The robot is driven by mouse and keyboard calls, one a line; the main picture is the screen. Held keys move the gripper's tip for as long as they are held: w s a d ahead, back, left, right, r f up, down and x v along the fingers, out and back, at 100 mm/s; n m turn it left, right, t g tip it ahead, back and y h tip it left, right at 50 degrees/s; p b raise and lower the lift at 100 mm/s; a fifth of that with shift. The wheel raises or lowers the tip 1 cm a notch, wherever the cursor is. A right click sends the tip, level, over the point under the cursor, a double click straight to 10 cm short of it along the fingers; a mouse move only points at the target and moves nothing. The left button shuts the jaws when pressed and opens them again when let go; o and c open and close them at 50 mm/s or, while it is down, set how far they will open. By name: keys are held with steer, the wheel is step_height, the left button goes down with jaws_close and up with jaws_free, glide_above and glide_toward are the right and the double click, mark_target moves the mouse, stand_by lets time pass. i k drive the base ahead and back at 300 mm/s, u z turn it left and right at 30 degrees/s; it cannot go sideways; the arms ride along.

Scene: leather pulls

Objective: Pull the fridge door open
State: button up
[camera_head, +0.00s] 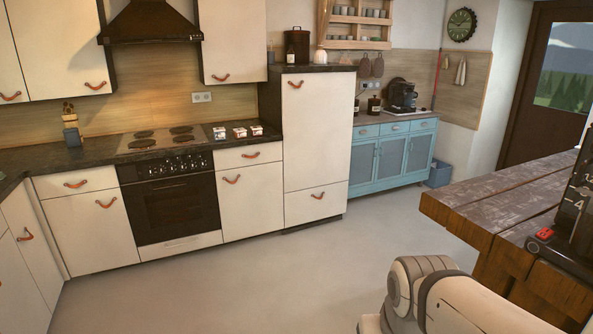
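The tall cream cabinet front (316,135), which looks like the fridge door, stands right of the oven and is shut. A brown leather pull (296,84) is at its upper left. A separate lower drawer front (316,204) with its own leather pull sits below it. My white arm shows at the bottom right, well apart from the door across the floor. My gripper is not in view.
A black oven (172,203) and a cream cabinet (251,194) stand left of the tall unit. A blue sideboard (391,160) stands to its right. A wooden table (480,210) is close on the right. The grey floor (230,285) between is clear.

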mark_target(318, 109)
steer(key=z, duration=0.3)
steer(key=i, duration=3.75)
steer(key=u, duration=0.35)
steer(key=i, duration=1)
steer(key=u, duration=0.2)
